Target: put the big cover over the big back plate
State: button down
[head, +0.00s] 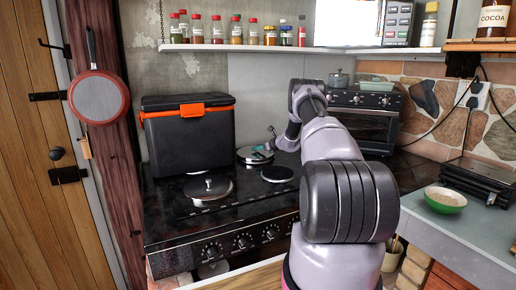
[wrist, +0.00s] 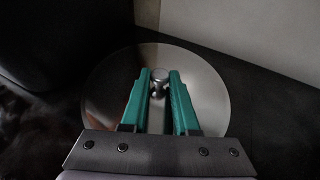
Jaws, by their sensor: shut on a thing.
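The big cover (wrist: 208,92) is a round, shiny metal disc with a small knob (wrist: 159,76) in its middle. My gripper (wrist: 160,82) has its green fingers closed on either side of that knob. In the head view the cover (head: 255,155) is at the back of the black cooktop, just right of the black box, and my gripper (head: 268,145) reaches it from the right. The cover looks about level. I cannot tell whether it touches the cooktop. No back plate shows beneath it; the cover hides that spot.
A black box with an orange latch (head: 188,135) stands close on the left. A toaster oven (head: 365,122) stands behind right.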

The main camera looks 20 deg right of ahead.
jog(key=shift+f, duration=0.55)
dwell(0.5)
jog(key=c, duration=0.6)
grip_release()
jog(key=v, duration=1.1)
jog(key=shift+w, duration=0.1)
